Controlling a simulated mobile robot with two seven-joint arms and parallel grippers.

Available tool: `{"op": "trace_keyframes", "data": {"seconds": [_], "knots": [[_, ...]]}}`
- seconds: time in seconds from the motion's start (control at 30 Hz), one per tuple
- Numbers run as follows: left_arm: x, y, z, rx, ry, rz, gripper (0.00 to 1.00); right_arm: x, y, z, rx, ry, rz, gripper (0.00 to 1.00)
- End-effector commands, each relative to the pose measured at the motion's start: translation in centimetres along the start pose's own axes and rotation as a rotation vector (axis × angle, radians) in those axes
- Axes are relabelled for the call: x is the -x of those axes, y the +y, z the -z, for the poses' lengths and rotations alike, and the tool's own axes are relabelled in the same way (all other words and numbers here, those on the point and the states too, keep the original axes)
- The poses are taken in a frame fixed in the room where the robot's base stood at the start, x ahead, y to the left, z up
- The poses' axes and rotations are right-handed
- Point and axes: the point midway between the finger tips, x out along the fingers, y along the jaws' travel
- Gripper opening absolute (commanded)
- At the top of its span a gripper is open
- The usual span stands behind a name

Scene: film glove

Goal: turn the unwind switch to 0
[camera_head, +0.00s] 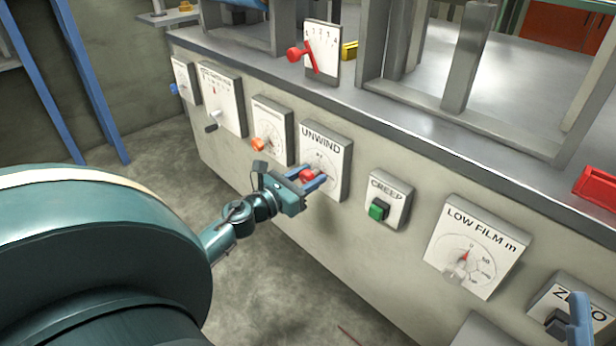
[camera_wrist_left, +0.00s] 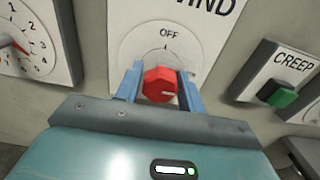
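The unwind panel (camera_head: 337,150) is a white dial plate on the machine's side, marked UNWIND. Its switch is a red knob (camera_wrist_left: 160,85). In the left wrist view, a pale mark on the knob points right, while OFF is printed above it. My left gripper (camera_head: 313,178) has its two blue fingers on either side of the knob, very close to it. I cannot tell whether they press on it. A blue finger-like piece (camera_head: 580,318) at the lower right edge looks like part of my right gripper, mostly cut off by the frame.
The creep panel (camera_head: 390,198) with a green button (camera_head: 378,209) is right of the unwind panel. Further right are the low film dial (camera_head: 471,246) and the zero panel (camera_head: 597,313). An orange knob (camera_head: 259,144) sits on the panel to the left.

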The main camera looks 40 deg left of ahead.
Motion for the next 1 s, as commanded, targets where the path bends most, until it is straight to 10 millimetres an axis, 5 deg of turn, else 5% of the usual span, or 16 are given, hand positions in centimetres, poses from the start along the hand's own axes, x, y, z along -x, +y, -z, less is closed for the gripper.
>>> {"op": "trace_keyframes", "data": {"seconds": [0.33,0.67,1.0], "knots": [[0.0,0.0,0.0,0.001,0.000,0.000,0.11,0.0,0.0,0.0,0.001,0.000,0.001,0.65],[0.0,0.0,-0.1,0.056,0.000,0.000,0.11,-0.2,0.1,0.1,-0.004,-0.011,0.000,0.65],[0.0,0.0,-0.2,0.301,0.001,0.000,0.11,0.6,-0.4,-1.0,-0.069,-0.117,-0.005,0.65]]}}
